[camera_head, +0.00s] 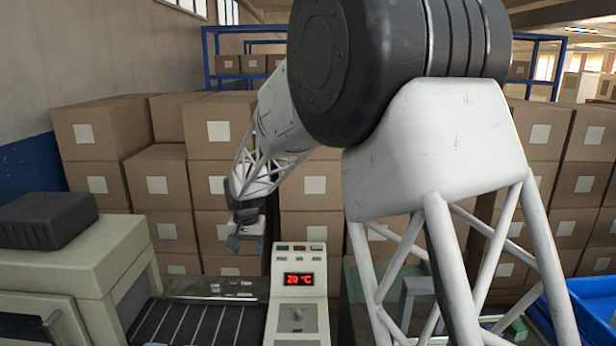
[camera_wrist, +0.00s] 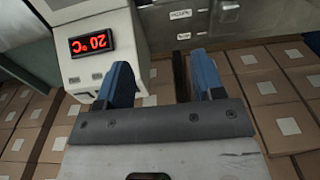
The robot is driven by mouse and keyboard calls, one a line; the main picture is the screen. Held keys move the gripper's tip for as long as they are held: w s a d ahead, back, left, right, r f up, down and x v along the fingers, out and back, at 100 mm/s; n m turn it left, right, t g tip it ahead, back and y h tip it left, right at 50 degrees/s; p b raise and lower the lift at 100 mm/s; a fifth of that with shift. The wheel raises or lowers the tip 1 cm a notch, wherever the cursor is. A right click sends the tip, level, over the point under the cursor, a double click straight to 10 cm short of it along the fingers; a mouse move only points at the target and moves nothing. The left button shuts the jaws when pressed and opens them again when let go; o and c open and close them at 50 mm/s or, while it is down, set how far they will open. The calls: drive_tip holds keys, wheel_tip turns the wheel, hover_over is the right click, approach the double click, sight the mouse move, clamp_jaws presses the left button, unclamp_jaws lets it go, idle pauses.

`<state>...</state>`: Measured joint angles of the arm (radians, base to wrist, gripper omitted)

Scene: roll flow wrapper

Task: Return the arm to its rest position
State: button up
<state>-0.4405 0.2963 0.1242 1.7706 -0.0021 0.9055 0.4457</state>
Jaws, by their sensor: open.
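My gripper (camera_head: 247,232) hangs at the end of my white lattice arm, in the air above the back of the machine, left of the control panel. In the wrist view my gripper (camera_wrist: 162,85) shows two blue fingers spread apart with nothing between them. The machine's control panel (camera_head: 299,283) has a red display reading 20 °C. The display (camera_wrist: 91,43) also shows upside down at the upper left of the wrist view. My large arm link and joint hide much of the centre and right in the head view.
A conveyor (camera_head: 195,325) lies left of the panel, beside a beige housing (camera_head: 65,265) with a dark box (camera_head: 48,220) on top. Stacked cartons (camera_head: 160,185) line the back. A blue bin (camera_head: 590,310) stands at the lower right. Air around my gripper looks clear.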

drive_tip(key=s+d+r+t, duration=0.1)
drive_tip(key=s+d+r, duration=0.5)
drive_tip(key=s+d, duration=0.5)
drive_tip(key=s+d+r, duration=0.7)
drive_tip(key=s+d, duration=0.2)
drive_tip(key=d, duration=0.4)
drive_tip(key=s+d+f, duration=0.1)
drive_tip(key=s+d, duration=0.3)
drive_tip(key=s, duration=0.4)
drive_tip(key=s+d, duration=0.3)
drive_tip(key=s, duration=0.5)
drive_tip(key=s+d+f+t, duration=0.1)
drive_tip(key=s+d, duration=0.3)
drive_tip(key=s, duration=0.5)
drive_tip(key=shift+d+f, duration=0.3)
drive_tip(key=shift+f, duration=0.05)
